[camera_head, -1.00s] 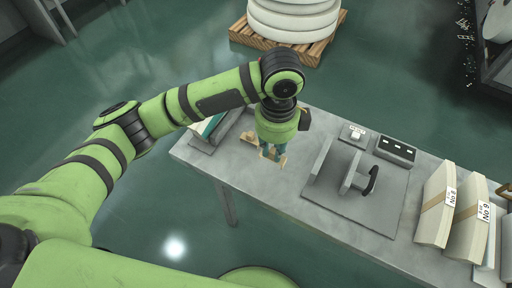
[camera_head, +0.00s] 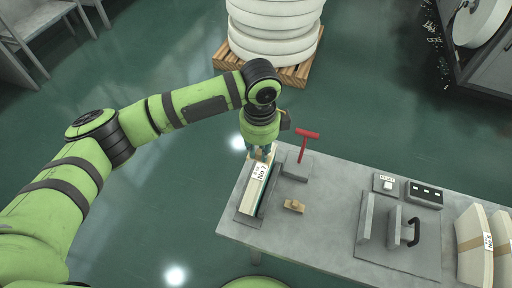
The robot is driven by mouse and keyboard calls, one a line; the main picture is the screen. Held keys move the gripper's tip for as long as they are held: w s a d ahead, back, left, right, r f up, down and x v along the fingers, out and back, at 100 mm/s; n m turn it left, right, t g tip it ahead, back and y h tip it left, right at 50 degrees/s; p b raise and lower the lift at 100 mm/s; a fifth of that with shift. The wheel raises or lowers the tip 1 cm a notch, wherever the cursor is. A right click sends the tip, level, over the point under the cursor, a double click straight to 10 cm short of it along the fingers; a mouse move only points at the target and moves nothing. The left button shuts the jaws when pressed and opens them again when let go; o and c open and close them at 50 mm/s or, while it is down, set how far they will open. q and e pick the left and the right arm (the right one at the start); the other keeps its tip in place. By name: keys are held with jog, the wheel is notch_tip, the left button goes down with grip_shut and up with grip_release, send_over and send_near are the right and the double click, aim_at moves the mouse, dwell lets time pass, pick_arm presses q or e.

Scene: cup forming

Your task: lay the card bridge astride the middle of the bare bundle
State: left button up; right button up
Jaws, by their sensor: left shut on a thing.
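My left gripper (camera_head: 262,153) is over the far end of the bundle labelled No 7. It is shut on a small tan piece, probably the card bridge (camera_head: 250,155), mostly hidden by the fingers. The bare bundle (camera_head: 252,196) is a pale stack with no band around it, lying in a dark grey holder at the table's left end. I cannot tell whether the held piece touches the bundle. My right gripper is not in view.
On the grey table (camera_head: 325,235) a small tan block (camera_head: 294,206) lies right of the bundle. A red T-handle (camera_head: 306,137) stands on a grey base behind. A grey clamp (camera_head: 370,222), a switch box (camera_head: 424,193) and banded bundles (camera_head: 473,245) are to the right.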

aim_at(260, 159)
pick_arm(q)
jog(key=shift+w+a+r, duration=0.1)
jog(key=shift+s+d, duration=0.25)
jog(key=shift+d, duration=0.1)
jog(key=shift+w+a+r+p, duration=0.1)
jog(key=shift+w+a+p, duration=0.05)
jog(key=shift+p, duration=0.35)
jog(key=shift+f+b, duration=0.35)
jog(key=shift+f, duration=0.4)
jog(key=shift+f+b, duration=0.35)
jog(key=shift+f, duration=0.5)
jog(key=shift+f+b, duration=0.3)
jog(key=shift+f, duration=0.6)
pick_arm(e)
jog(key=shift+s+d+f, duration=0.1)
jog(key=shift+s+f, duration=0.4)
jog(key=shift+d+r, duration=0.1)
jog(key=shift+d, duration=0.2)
